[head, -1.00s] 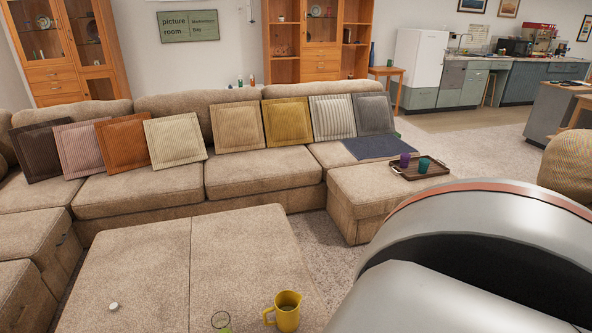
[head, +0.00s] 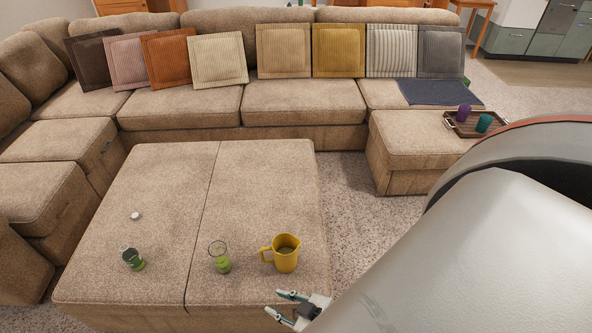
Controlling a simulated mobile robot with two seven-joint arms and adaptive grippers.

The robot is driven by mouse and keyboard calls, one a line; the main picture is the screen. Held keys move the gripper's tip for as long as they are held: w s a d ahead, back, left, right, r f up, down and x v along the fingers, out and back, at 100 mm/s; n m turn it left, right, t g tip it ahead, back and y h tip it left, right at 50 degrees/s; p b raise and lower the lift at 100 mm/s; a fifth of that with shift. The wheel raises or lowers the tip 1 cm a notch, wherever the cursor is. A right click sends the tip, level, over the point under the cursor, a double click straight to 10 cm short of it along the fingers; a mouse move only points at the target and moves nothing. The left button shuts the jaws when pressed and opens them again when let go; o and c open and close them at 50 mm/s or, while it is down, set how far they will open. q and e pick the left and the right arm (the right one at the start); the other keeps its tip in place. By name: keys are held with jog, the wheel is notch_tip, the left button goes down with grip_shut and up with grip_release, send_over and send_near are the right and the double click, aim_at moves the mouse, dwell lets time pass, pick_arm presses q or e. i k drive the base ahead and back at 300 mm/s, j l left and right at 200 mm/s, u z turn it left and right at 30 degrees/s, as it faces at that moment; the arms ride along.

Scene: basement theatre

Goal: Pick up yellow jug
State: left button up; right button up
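The yellow jug (head: 287,254) stands upright on the right part of the beige ottoman (head: 160,185), with its handle toward the left. My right gripper (head: 283,303) shows at the bottom of the head view, just below the jug in the picture and apart from it. Its two fingers are spread and nothing is between them. My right arm fills the lower right. My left gripper is out of view.
A clear glass with a green base (head: 222,260) stands left of the jug. Another green glass (head: 132,259) and a small white object (head: 135,216) are further left. A tray (head: 476,131) with purple and teal cups sits on the sofa's chaise. Carpet (head: 350,215) lies between ottoman and chaise.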

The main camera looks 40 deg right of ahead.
aim_at(285, 246)
jog(key=k+l, duration=0.1)
jog(key=l, duration=0.5)
jog(key=k+l, duration=0.1)
jog(key=l, duration=0.5)
jog(key=k+l, duration=0.1)
jog(key=l, duration=0.5)
jog(key=k+l, duration=0.1)
jog(key=l, duration=0.5)
